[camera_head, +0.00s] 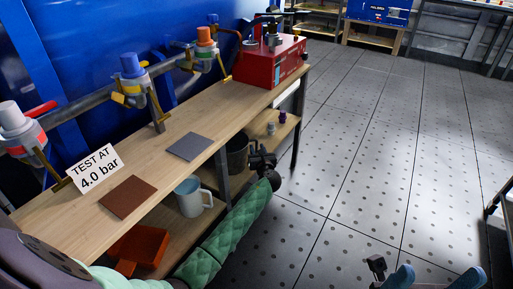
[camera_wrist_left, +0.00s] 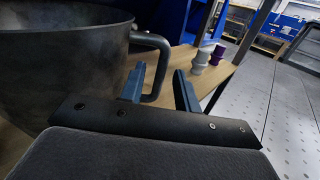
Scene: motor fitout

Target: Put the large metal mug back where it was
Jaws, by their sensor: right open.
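The large metal mug (camera_head: 236,158) is dark grey and upright on the lower shelf of the wooden bench, partly hidden by a bench leg and my left gripper. In the left wrist view, the mug (camera_wrist_left: 65,65) fills the left side, with its handle (camera_wrist_left: 163,62) toward my fingers. My left gripper (camera_wrist_left: 158,80) is open, fingers apart. The handle's lower end shows in the gap between them; I cannot tell whether it touches either finger. In the head view, my left gripper (camera_head: 262,158) is just right of the mug. My right gripper (camera_head: 376,264) is open and empty over the floor.
A light blue mug (camera_head: 189,200) and an orange-brown bin (camera_head: 139,246) are on the lower shelf, left of the metal mug. Grey (camera_head: 271,128) and purple (camera_head: 283,117) fittings stand to its right. The bench top (camera_head: 221,122) is above. Open floor (camera_head: 370,150) lies right.

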